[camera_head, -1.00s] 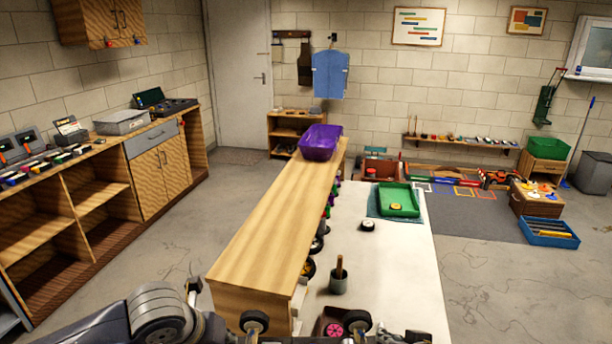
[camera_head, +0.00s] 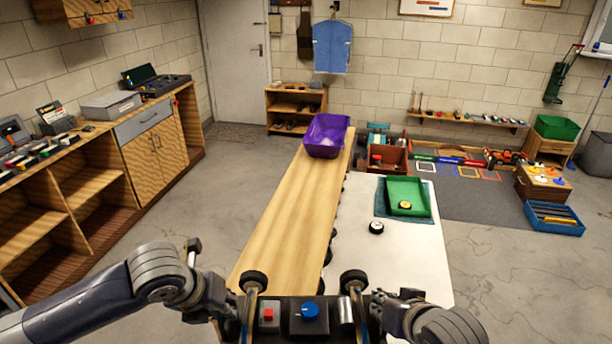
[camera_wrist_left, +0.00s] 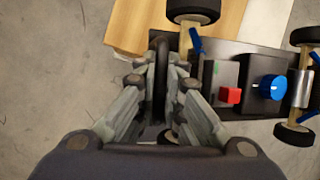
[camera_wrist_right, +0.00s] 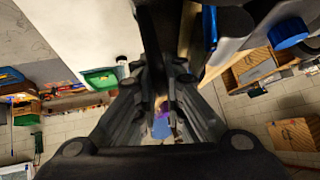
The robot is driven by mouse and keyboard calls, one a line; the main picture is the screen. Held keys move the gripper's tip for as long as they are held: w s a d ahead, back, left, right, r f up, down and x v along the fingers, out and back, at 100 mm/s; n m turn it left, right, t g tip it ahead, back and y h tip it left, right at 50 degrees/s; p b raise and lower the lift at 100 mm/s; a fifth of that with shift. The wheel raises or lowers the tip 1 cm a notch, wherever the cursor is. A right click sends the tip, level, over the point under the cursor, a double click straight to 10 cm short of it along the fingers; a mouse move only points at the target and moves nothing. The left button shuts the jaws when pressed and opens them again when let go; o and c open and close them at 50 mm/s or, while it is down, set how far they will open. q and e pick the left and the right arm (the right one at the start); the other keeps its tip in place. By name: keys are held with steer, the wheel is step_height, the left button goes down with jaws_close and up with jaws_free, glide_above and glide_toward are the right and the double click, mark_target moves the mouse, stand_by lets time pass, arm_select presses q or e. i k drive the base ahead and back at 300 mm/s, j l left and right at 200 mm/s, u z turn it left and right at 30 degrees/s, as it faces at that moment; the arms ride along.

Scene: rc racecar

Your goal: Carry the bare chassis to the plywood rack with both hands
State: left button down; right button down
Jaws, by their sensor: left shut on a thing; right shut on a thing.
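The chassis (camera_head: 285,330) is a dark flat frame with black wheels, a red block and a blue knob. It is at the bottom centre of the head view. My left gripper (camera_head: 235,304) is shut on its left side; the left wrist view shows a dark bar between the fingers (camera_wrist_left: 161,65). My right gripper (camera_head: 383,305) is shut on its right side; its fingertips are partly hidden in the head view. The chassis looks about level, over the near end of a long pale wooden unit (camera_head: 290,210). I cannot tell whether this unit is the plywood rack.
A purple bin (camera_head: 326,136) stands on the unit's far end. A white table (camera_head: 400,255) with a green tray (camera_head: 407,195) and a small wheel (camera_head: 376,228) adjoins it on the right. Open wooden shelves (camera_head: 60,200) line the left. Grey floor (camera_head: 215,205) is clear between.

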mark_target(286, 249)
steer(key=i+j, duration=0.15)
steer(key=i, duration=0.3)
steer(key=i+j, duration=0.1)
steer(key=i, duration=0.35)
